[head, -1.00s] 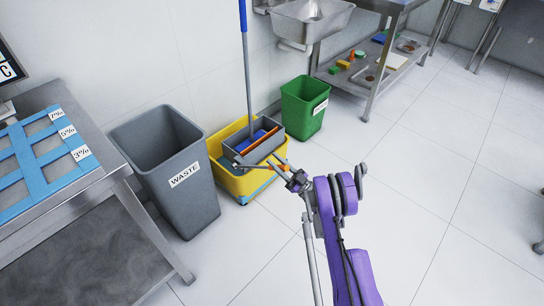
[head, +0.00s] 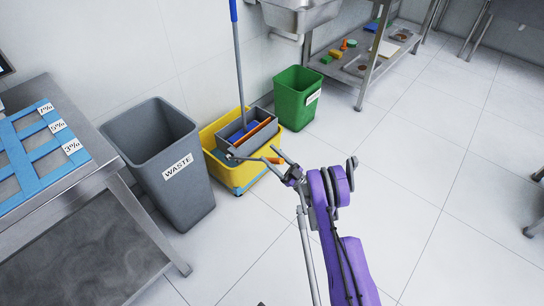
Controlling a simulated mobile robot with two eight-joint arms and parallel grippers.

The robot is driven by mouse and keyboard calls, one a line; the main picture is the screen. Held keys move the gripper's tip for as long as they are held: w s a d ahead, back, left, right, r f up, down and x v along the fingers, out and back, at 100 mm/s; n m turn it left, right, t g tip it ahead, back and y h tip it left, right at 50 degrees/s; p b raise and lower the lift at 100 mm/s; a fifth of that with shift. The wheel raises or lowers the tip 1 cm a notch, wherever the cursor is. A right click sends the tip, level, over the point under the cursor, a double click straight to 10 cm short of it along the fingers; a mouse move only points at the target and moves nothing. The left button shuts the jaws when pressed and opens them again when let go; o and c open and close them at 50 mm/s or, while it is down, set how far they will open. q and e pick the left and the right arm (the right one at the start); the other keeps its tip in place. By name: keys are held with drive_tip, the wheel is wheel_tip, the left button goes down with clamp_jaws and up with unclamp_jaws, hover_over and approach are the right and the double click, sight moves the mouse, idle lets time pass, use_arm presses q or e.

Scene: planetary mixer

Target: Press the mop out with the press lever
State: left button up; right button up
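A yellow mop bucket (head: 245,178) stands on the floor against the wall. A grey press (head: 232,141) with blue and orange parts inside sits on its top. The mop (head: 240,70), with a blue-topped grey handle, stands upright with its lower end in the press; its head is hidden. A thin grey press lever (head: 247,159) with an orange grip reaches out over the bucket's front right. My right gripper (head: 277,158) is at the lever's orange end, its fingers close around or beside it; I cannot tell if they are closed on it. My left gripper is out of view.
A grey waste bin (head: 172,194) stands left of the bucket, a green bin (head: 292,108) right of it. A steel table with a blue frame (head: 40,180) is at left. A sink (head: 300,14) and steel shelf (head: 352,72) stand behind.

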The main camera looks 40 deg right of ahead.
drive_tip(key=p+v, duration=0.1)
drive_tip(key=v, duration=0.9)
drive_tip(key=shift+s+f+p, duration=0.2)
drive_tip(key=shift+s+p, duration=0.1)
drive_tip(key=shift+p, duration=0.05)
drive_tip(key=shift+d, duration=0.1)
